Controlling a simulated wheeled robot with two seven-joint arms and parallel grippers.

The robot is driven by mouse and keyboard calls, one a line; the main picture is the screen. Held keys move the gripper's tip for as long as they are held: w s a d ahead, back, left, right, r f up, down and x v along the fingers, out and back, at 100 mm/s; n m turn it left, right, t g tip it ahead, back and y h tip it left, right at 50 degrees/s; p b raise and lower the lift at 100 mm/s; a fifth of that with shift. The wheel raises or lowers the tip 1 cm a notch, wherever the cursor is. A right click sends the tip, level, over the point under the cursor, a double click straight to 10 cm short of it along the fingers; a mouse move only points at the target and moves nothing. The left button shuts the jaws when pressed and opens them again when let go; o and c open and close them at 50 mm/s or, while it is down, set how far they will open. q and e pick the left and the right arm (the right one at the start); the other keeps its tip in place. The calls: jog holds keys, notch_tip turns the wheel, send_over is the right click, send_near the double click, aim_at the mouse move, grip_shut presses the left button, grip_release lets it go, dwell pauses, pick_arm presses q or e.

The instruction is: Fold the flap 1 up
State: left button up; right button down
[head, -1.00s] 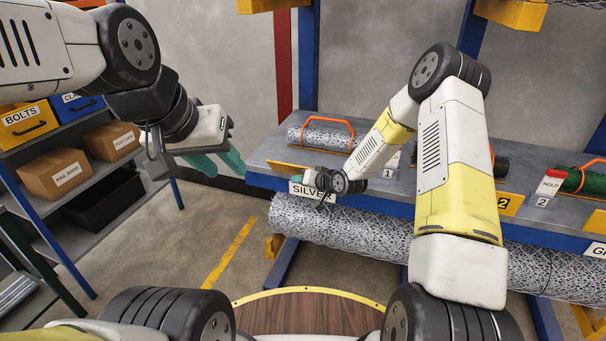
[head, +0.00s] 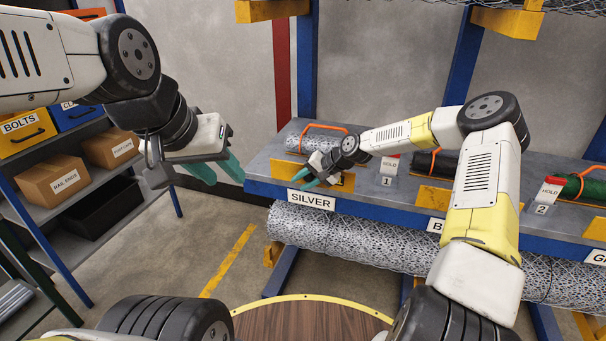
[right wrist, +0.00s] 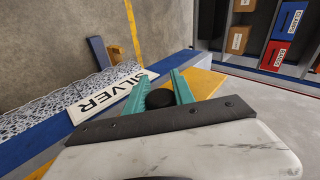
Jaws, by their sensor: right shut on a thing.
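Flap 1, a yellow plate (head: 345,182), is at the front edge of the grey bench by the SILVER label (head: 311,199). Its yellow face shows beside my right gripper, which hides part of it. The join of knob and flap is hidden. My left gripper (head: 214,170) hangs open and empty, left of the bench.
A silver mesh roll with an orange handle (head: 318,138) lies on the bench behind the flap. A HOLD block numbered 1 (head: 388,170) stands to its right. A long mesh roll (head: 350,238) is under the bench front. Shelves with boxes (head: 60,185) stand at left.

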aim_at(310, 175)
jog(key=shift+w+r, duration=0.1)
jog(key=shift+r, duration=0.05)
jog(key=c, duration=1.4)
grip_release()
jog(key=shift+a, duration=0.1)
jog(key=shift+o, duration=0.2)
jog(key=v, duration=0.7)
jog(key=shift+d+r, duration=0.2)
jog(key=shift+d, duration=0.1)
jog(key=shift+s, duration=0.2)
